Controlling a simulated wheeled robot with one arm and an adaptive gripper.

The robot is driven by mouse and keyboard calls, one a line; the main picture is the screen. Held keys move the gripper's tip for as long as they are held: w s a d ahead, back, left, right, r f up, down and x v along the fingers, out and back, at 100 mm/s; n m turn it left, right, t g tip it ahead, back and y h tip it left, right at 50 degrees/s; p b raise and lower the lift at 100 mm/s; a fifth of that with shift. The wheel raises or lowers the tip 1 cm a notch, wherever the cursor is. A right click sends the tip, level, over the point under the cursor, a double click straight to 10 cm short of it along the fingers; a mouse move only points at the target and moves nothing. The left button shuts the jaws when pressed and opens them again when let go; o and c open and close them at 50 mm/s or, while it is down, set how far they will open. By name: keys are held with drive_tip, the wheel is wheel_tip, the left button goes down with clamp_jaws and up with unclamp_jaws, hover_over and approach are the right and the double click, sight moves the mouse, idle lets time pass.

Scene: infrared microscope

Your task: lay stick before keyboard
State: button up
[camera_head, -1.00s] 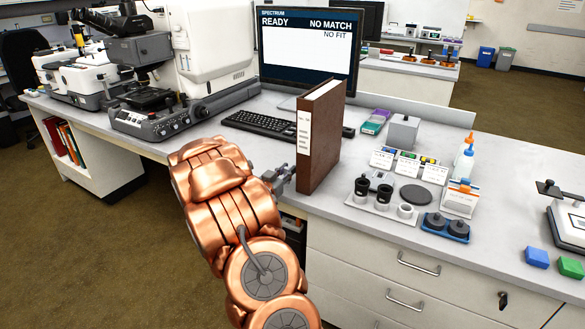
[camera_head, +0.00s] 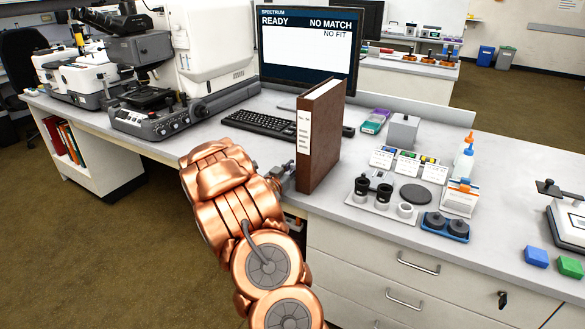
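The black keyboard (camera_head: 258,124) lies on the bench in front of the monitor, and the brown upright binder (camera_head: 324,140) hides part of its right end. My gripper (camera_head: 289,172) is at the bench's front edge, close to the left side of the binder. Its fingertips are small and partly hidden by the binder, so I cannot tell whether it is open or shut, or whether it touches the binder. I cannot make out a stick in this view; the binder and my arm hide part of the bench.
The monitor (camera_head: 308,45) reads READY, NO MATCH, NO FIT. A microscope (camera_head: 150,90) stands left of the keyboard. Right of the binder are a tray with eyepiece-like parts (camera_head: 382,200), labelled cards, a grey box (camera_head: 403,131) and bottles. Bare bench lies before the keyboard.

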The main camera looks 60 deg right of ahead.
drive_tip(key=shift+o, duration=0.8)
drive_tip(key=shift+a+r, duration=0.1)
drive_tip(key=shift+r, duration=0.05)
drive_tip(key=a, duration=1.1)
drive_tip(key=shift+s+a, duration=0.25)
drive_tip(key=shift+a, duration=0.15)
